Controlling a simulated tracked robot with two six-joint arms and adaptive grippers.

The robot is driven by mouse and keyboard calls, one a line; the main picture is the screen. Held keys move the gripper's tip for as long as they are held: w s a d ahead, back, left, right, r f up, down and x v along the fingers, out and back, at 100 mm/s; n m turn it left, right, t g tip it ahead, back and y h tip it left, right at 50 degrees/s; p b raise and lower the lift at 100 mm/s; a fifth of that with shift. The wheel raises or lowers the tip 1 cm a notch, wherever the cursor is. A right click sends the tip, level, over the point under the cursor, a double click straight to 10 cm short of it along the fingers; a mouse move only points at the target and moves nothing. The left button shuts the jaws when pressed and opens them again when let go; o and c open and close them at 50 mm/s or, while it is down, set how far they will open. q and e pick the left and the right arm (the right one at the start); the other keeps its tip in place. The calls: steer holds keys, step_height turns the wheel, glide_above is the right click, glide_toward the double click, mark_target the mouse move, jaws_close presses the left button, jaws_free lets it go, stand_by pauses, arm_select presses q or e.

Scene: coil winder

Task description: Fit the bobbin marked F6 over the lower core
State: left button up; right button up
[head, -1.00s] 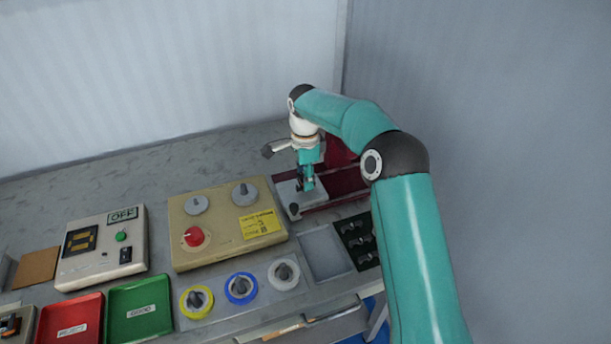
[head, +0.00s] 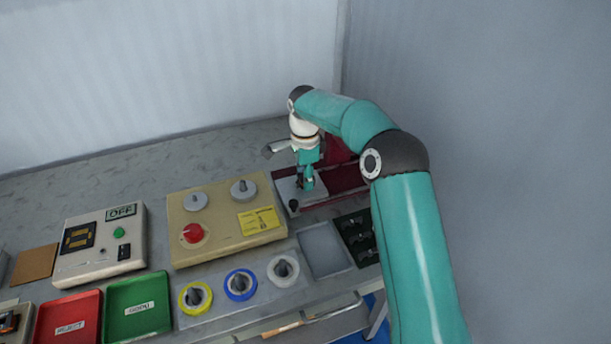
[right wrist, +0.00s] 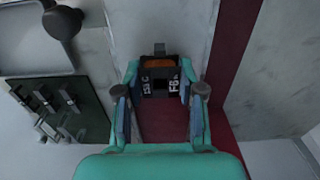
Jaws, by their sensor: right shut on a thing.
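The bobbin marked F6 (right wrist: 160,82) is black with a copper-orange winding and white lettering. In the right wrist view it sits between the fingertips of my right gripper (right wrist: 160,95), which is shut on it. In the head view my right gripper (head: 306,184) points down over a light grey plate (head: 286,188), with the bobbin small and dark at its tips. I cannot make out the lower core; the gripper and bobbin cover that spot. Whether the bobbin touches anything below is unclear. My left gripper is not in view.
A dark red frame (head: 346,178) stands right beside and behind the plate, with a black knob (head: 293,205) at the plate's front. A dark tray of several parts (head: 358,236) and a beige control box (head: 226,223) are close by.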

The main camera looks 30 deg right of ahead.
steer(key=shift+f, duration=0.15)
steer(key=o, duration=1.2)
step_height(320, 180, up, 12)
